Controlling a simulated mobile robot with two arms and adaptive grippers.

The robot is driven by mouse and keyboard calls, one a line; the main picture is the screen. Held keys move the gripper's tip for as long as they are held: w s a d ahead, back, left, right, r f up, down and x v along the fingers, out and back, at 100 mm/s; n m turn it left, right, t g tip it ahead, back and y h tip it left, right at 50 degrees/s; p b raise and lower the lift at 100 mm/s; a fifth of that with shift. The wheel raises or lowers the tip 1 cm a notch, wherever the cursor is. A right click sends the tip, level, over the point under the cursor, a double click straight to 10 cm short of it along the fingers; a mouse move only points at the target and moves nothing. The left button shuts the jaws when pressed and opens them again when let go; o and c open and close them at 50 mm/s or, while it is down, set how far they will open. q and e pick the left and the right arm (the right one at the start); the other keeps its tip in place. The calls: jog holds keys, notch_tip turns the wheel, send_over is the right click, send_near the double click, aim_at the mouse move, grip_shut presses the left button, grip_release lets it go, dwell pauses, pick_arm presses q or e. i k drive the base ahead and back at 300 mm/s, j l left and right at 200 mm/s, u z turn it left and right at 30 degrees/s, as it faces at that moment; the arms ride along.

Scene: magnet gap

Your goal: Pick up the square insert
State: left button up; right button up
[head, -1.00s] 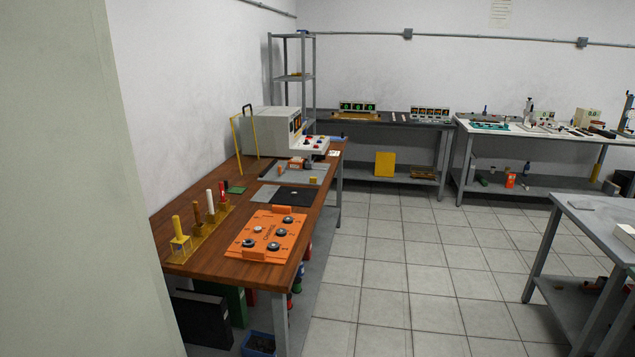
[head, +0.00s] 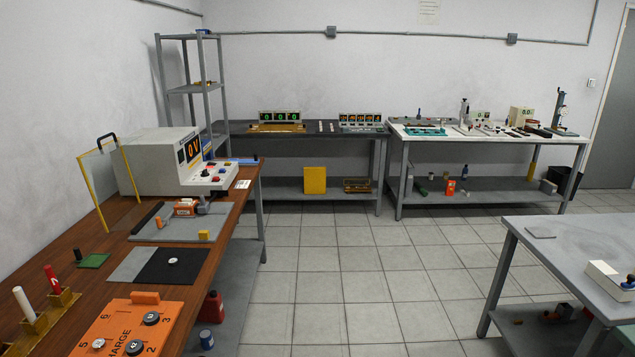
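I cannot pick out the square insert for certain. Small parts lie on the wooden bench (head: 120,222) at the left, among them a small yellow block (head: 204,235) on a grey mat (head: 170,228). A black and grey mat (head: 178,272) with a small round metal piece (head: 173,261) lies nearer. An orange plate (head: 97,323) with round discs is nearest. The far white-topped bench (head: 422,141) also carries several items too small to tell. Neither of my grippers shows in the head view.
A grey table (head: 575,248) stands at the right with a flat grey square piece (head: 540,232) and a white box (head: 607,280) on it. A dark bench (head: 235,146) and a grey shelf rack (head: 190,88) stand at the back. The tiled floor (head: 375,262) between is clear.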

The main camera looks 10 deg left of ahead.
aim_at(185, 201)
jog(key=i+u, duration=0.2)
jog(key=i, duration=0.3)
jog(key=i+l+u, duration=0.15)
jog(key=i, duration=0.4)
jog(key=i+l+u, duration=0.2)
jog(key=i, duration=0.3)
jog(key=i+l+u, duration=0.15)
jog(key=i+l, duration=0.2)
jog(key=i, duration=0.15)
